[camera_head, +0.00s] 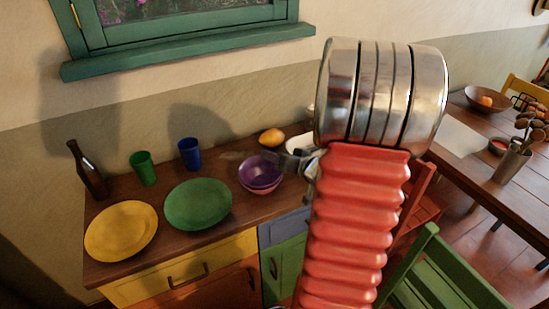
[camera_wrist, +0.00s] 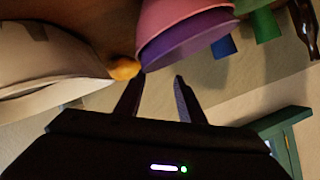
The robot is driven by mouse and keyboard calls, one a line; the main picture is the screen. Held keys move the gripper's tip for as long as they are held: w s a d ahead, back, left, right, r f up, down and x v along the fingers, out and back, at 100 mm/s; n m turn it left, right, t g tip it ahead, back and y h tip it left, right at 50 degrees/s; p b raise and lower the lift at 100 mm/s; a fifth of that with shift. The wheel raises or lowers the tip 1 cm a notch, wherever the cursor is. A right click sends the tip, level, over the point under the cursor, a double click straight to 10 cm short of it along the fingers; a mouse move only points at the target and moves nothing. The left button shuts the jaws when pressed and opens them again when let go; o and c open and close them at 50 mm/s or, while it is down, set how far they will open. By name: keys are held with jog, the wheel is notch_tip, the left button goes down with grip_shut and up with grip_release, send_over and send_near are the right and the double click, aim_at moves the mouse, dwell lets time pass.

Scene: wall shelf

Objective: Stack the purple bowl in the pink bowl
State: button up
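The purple bowl (camera_head: 257,165) sits nested in the pink bowl (camera_head: 262,188) on the wooden counter, in the head view. The wrist view looks upside down; there the purple bowl (camera_wrist: 190,40) and the pink bowl (camera_wrist: 180,14) are at the top, with the purple one inside the pink one. My gripper (camera_wrist: 159,77) is open, with a clear gap between its dark fingers and nothing held. Its fingertips are close to the purple bowl's rim in the picture; I cannot tell whether they touch.
A green plate (camera_head: 198,204), a yellow plate (camera_head: 121,231), a green cup (camera_head: 143,168), a blue cup (camera_head: 190,154) and a dark bottle (camera_head: 87,172) stand left of the bowls. A yellow-orange fruit (camera_head: 272,137) lies behind them. A white container (camera_wrist: 48,60) shows beside the bowls.

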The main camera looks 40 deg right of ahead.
jog(key=shift+r, duration=0.4)
jog(key=v, duration=1.2)
jog(key=shift+w, duration=0.1)
jog(key=w+r+n+g+h, duration=0.1)
jog(key=w+r+g+h, duration=0.1)
jog(key=w+r+h, duration=0.25)
jog(key=w+a+r+g, duration=0.1)
jog(key=a+r+g, duration=0.1)
jog(key=a+r, duration=0.3)
jog(key=s+a+f+n+g+y, duration=0.1)
jog(key=s+a+n+y, duration=0.1)
jog(key=a, duration=0.7)
jog(key=s+a+f+n+g+y, duration=0.1)
jog(key=s+a+n+y, duration=0.1)
jog(key=s+a, duration=0.3)
jog(key=s+a+n+g+y, duration=0.2)
jog(key=s+a, duration=0.2)
jog(key=a, duration=0.9)
jog(key=shift+a+f, duration=0.25)
jog(key=shift+f, duration=0.15)
jog(key=shift+s, duration=0.1)
